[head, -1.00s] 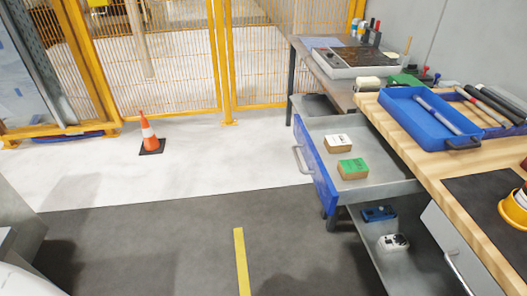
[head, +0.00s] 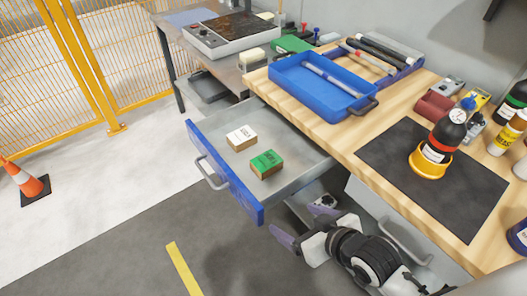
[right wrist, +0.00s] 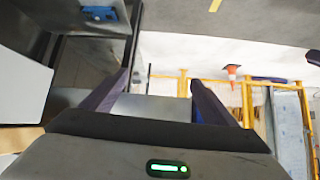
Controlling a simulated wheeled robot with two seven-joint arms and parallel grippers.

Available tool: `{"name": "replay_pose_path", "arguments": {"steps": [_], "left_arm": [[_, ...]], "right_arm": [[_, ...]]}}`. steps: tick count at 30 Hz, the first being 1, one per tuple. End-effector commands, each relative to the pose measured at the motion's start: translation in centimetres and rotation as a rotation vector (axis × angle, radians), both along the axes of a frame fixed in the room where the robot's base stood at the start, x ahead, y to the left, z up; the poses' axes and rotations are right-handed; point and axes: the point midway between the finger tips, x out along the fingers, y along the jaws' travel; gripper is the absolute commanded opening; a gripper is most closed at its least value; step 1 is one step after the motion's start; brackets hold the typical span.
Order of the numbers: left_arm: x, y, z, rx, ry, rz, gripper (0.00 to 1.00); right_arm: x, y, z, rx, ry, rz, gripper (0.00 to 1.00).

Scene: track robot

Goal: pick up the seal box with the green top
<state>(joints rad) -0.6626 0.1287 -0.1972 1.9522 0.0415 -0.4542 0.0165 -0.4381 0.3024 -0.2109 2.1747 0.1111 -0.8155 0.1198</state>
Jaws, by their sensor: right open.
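The seal box with the green top (head: 266,162) sits in the open drawer, its sides brown cardboard. A similar box with a white top (head: 241,137) sits just behind it to the left. My right gripper (head: 290,240) is outside the drawer, below and to the right of the green-topped box, beside the drawer's front right corner. It is open and empty; its two dark purple fingers (right wrist: 160,95) stand apart in the right wrist view. Neither seal box can be made out in the right wrist view. My left gripper does not show.
The drawer (head: 300,168) has a blue front with a grey handle (head: 212,177). The wooden bench top (head: 330,135) overhangs on the right, with a blue tray (head: 318,92) and a bottle in a yellow holder (head: 430,165). A traffic cone (head: 25,183) stands on the floor at left.

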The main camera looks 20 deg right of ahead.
Motion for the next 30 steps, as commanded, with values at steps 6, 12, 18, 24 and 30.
{"name": "replay_pose_path", "arguments": {"steps": [6, 12, 18, 24, 30], "left_arm": [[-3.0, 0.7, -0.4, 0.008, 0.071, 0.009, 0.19], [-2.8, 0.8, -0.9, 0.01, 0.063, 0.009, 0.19], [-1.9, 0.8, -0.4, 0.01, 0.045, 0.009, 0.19], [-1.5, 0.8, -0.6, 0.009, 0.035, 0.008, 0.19], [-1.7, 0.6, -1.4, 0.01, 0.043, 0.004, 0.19]], "right_arm": [[3.4, -1.2, 9.7, -0.042, -0.053, 0.016, 0.8], [7.2, -0.8, 12.0, 0.013, -0.193, 0.053, 0.8], [9.6, -0.5, 14.4, 0.061, -0.294, 0.081, 0.8], [9.9, -0.4, 11.9, 0.072, -0.306, 0.085, 0.8], [9.9, -0.4, 7.7, 0.072, -0.307, 0.085, 0.8]]}}
